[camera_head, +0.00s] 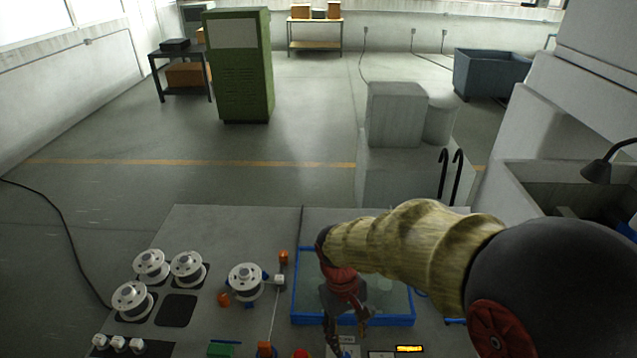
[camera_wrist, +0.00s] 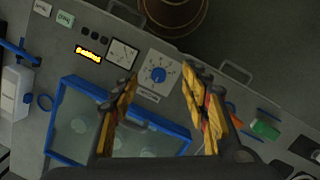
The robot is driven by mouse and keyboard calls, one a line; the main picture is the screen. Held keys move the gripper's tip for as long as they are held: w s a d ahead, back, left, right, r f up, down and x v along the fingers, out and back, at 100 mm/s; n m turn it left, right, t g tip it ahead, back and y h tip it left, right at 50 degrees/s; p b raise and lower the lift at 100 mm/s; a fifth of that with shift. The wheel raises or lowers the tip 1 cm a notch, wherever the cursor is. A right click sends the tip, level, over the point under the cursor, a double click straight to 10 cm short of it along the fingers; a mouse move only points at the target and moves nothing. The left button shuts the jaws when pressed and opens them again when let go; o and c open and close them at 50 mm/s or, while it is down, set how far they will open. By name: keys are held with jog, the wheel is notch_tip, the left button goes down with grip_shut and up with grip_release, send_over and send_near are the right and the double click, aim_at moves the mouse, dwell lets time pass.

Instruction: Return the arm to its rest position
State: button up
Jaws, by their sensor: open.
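My gripper (camera_head: 347,325) hangs from my arm over the right part of the grey bench (camera_head: 230,225), in front of the blue-framed tank (camera_head: 390,320). In the wrist view my gripper (camera_wrist: 162,78) has its two yellow, worn fingers spread apart with nothing between them. The blue knob (camera_wrist: 158,75) on a white dial panel shows in the gap between the fingers, on the bench below. The blue-framed tank (camera_wrist: 67,157) lies behind the left finger in that view. My arm hides part of the bench's right side in the head view.
White wire spools (camera_head: 187,265) stand on the bench's left side, with orange and blue fittings nearby. A lit orange display (camera_head: 409,349) sits at the near edge. A grey machine block (camera_head: 395,115) and a lamp (camera_head: 597,172) stand to the right.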

jog(key=s+d+r+m+t+y+b, duration=0.1)
jog(key=s+d+r+m+t+b, duration=0.4)
jog(key=s+d+b, duration=0.5)
notch_tip(320, 180, up, 3)
jog(key=d+t+b, duration=0.1)
jog(key=d+t, duration=0.1)
jog(key=shift+r+t, duration=0.2)
jog(key=shift+t, duration=0.1)
jog(key=shift+s, duration=0.15)
